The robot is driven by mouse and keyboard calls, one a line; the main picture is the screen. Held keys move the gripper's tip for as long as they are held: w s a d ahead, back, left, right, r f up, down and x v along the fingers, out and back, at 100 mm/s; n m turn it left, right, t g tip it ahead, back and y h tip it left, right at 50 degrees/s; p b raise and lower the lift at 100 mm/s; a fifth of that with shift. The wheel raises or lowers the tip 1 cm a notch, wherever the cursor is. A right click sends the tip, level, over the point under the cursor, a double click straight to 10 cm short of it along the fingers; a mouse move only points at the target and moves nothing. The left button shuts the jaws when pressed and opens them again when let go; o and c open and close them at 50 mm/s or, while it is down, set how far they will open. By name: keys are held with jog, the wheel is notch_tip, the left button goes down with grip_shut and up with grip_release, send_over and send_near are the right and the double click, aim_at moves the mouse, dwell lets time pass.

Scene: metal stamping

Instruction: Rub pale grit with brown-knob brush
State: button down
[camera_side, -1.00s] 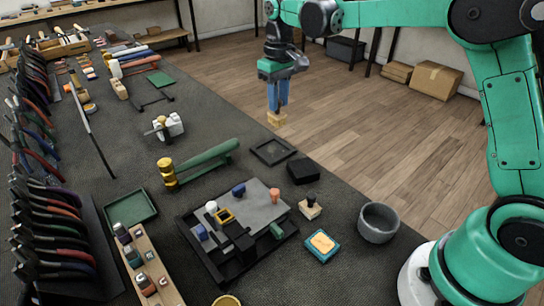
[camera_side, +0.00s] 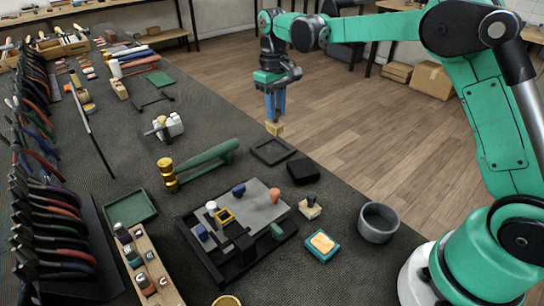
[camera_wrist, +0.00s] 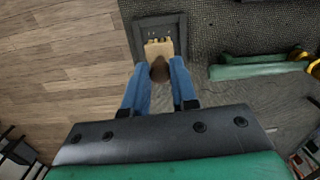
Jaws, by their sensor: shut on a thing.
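My gripper (camera_side: 275,108) has blue fingers and is shut on the brown-knob brush (camera_side: 274,128), a small pale wooden block. In the wrist view my gripper (camera_wrist: 160,92) holds the brush's brown knob (camera_wrist: 159,70) between its fingertips, with the tan block (camera_wrist: 158,48) beyond it. The brush hangs in the air, near the dark square frame (camera_side: 273,151) at the bench's right edge. In the wrist view the block overlaps this frame (camera_wrist: 143,22). I cannot make out pale grit clearly in either view.
A grey plate (camera_side: 262,206) with several coloured knobbed pieces lies in a black tray. Nearby are a black block (camera_side: 303,171), a dark-knobbed pale block (camera_side: 310,208), a blue tray with a yellow pad (camera_side: 322,245) and a grey bowl (camera_side: 378,222). A green roller (camera_side: 208,160) lies left.

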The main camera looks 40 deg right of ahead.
aim_at(271, 127)
jog(key=f, duration=0.2)
jog(key=w+f, duration=0.1)
jog(key=f, duration=0.1)
jog(key=shift+f, duration=0.4)
jog(key=shift+w, duration=0.35)
jog(key=shift+f, duration=0.6)
dwell(0.9)
jog(key=shift+s, duration=0.1)
jog(key=shift+s, duration=0.75)
jog(key=shift+w, duration=0.1)
jog(key=shift+w, duration=0.75)
jog(key=shift+s, duration=0.1)
